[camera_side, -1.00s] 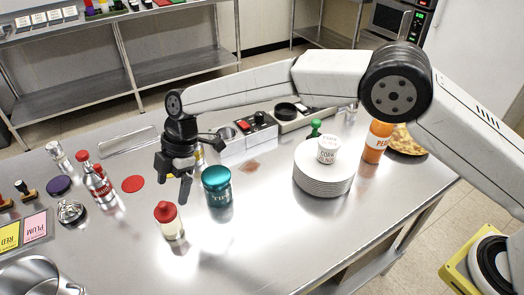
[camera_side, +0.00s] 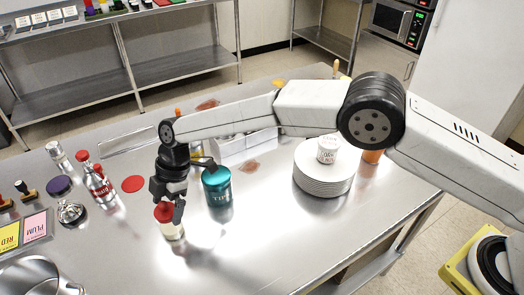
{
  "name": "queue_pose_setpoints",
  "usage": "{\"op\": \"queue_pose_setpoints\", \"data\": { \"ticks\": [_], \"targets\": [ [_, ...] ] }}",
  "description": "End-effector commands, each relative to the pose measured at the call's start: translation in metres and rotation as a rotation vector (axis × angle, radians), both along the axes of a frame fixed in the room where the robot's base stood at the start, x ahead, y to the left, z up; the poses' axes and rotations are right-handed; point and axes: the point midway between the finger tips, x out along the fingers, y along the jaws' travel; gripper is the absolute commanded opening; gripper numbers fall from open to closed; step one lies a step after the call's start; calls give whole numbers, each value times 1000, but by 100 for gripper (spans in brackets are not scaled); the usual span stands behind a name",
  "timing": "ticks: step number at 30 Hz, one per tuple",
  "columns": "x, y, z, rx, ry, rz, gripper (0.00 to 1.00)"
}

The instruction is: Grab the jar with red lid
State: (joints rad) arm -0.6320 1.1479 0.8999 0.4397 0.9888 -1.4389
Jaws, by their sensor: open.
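The jar with the red lid (camera_side: 172,232) stands upright on the steel table, left of a teal lidded canister (camera_side: 216,182). Its body is clear or pale, and its red lid is partly covered by my gripper. My gripper (camera_side: 168,207) is open and points down at the jar, with its fingers at the height of the red lid. One finger shows at the lid's right side. I cannot tell whether the fingers touch the lid.
The teal canister is close on the right of my gripper. A plate stack (camera_side: 322,183) stands right. The table front of the jar is clear.

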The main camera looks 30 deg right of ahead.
Motion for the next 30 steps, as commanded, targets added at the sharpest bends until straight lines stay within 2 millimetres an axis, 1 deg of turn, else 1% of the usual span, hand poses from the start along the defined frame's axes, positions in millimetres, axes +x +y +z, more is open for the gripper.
{"op": "queue_pose_setpoints", "data": {
  "ticks": [1, 3, 7, 23, 24, 26, 27, 29, 30],
  "targets": [
    [-1, 3, -7, -1, 2, 1, 100],
    [-2, 5, -12, -1, -1, 1, 100],
    [-2, 7, -19, -1, 0, 0, 100],
    [-2, 8, -19, -1, -1, 0, 100],
    [-2, 7, -19, -1, -1, 0, 87],
    [-2, 7, -19, -1, -1, 0, 68],
    [-2, 7, -19, -1, -1, 0, 56],
    [-2, 7, -19, -1, -1, 0, 36],
    [-2, 7, -19, -1, -1, 0, 24]
  ]
}}
